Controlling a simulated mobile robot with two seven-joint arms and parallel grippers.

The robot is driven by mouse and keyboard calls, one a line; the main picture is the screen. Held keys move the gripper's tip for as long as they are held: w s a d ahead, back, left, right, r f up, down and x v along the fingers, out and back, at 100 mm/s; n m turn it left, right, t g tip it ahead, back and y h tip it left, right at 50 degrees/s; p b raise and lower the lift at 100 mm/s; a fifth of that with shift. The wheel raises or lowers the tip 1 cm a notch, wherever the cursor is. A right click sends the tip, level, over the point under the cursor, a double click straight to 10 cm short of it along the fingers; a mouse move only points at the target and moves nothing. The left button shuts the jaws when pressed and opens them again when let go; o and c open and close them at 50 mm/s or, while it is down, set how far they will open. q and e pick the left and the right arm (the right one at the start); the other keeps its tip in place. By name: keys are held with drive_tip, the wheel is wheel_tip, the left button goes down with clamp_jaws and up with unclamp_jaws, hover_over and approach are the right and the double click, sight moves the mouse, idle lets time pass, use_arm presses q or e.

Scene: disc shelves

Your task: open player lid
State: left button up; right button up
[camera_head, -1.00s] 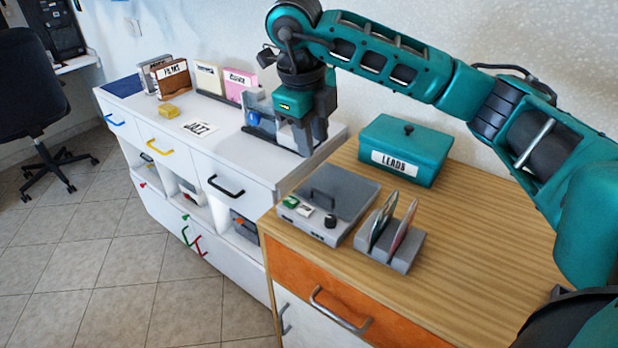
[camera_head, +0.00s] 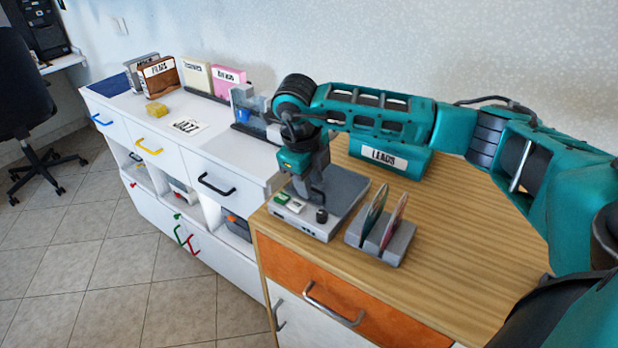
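The disc player (camera_head: 318,232) is a grey box on the left end of the wooden cabinet top, with a green and a white button and a black knob on its front strip. Its lid (camera_head: 347,184) looks flat and closed. My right gripper (camera_head: 312,199) points down over the lid, at the lid handle, and covers the handle. I cannot tell whether the fingers are apart or shut on the handle. My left gripper is not in view.
A grey rack (camera_head: 381,240) with two discs stands right of the player. A teal box labelled LEADS (camera_head: 392,162) stands behind, partly hidden by my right arm. The white cabinet (camera_head: 215,148) adjoins on the left. The wooden top (camera_head: 460,235) is clear at right.

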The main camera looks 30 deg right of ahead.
clamp_jaws()
idle(1.4)
